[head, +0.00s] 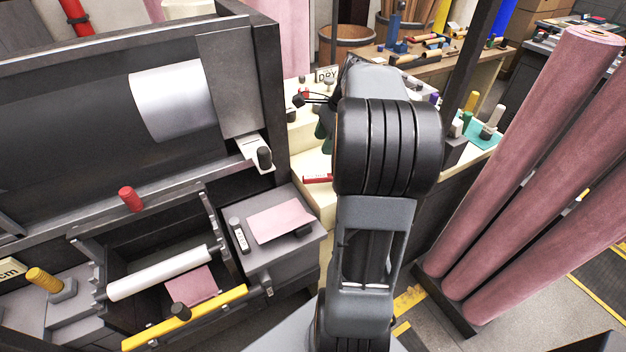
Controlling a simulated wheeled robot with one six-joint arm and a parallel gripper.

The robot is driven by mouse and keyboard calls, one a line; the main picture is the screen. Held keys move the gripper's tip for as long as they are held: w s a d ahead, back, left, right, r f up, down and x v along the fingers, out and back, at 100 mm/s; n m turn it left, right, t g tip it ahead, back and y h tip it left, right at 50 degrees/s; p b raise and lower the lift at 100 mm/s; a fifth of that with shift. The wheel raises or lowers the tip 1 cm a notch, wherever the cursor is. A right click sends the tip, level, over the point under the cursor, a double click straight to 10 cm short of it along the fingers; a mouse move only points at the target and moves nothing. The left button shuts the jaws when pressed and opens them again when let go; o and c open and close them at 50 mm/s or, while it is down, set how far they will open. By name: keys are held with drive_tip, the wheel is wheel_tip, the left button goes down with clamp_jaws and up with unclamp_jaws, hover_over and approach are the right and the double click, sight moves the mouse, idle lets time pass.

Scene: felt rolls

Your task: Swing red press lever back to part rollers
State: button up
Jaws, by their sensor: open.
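A short red handle (131,198) stands on the front ledge of the large dark machine at left; I cannot tell for sure whether it is the press lever. A red bar (77,18) with a dark band also shows at the top left edge. A silver roller (172,101) lies against the machine's dark panel. A white roller (160,273) lies across the open bay below. My gripper (312,102) is partly hidden behind my own arm, over the cream steps. Its dark fingers look apart and empty, clear of both red parts.
A black knob (264,157) sits on a pale bracket. A yellow bar (186,317) edges the bay. A pink felt sheet (280,220) lies on a grey box. A red item (318,179) lies on the cream step. Tall pink felt rolls (545,160) stand at right.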

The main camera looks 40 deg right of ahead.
sight(313, 176)
drive_tip(key=shift+m+y, duration=0.3)
drive_tip(key=shift+m, duration=0.6)
drive_tip(key=x, duration=0.4)
drive_tip(key=d+x, duration=0.1)
drive_tip(key=x, duration=0.4)
drive_tip(key=d+f+b+x, duration=0.1)
drive_tip(key=x, duration=0.3)
drive_tip(key=shift+w+d+f, duration=0.15)
drive_tip(key=shift+f, duration=0.1)
clamp_jaws()
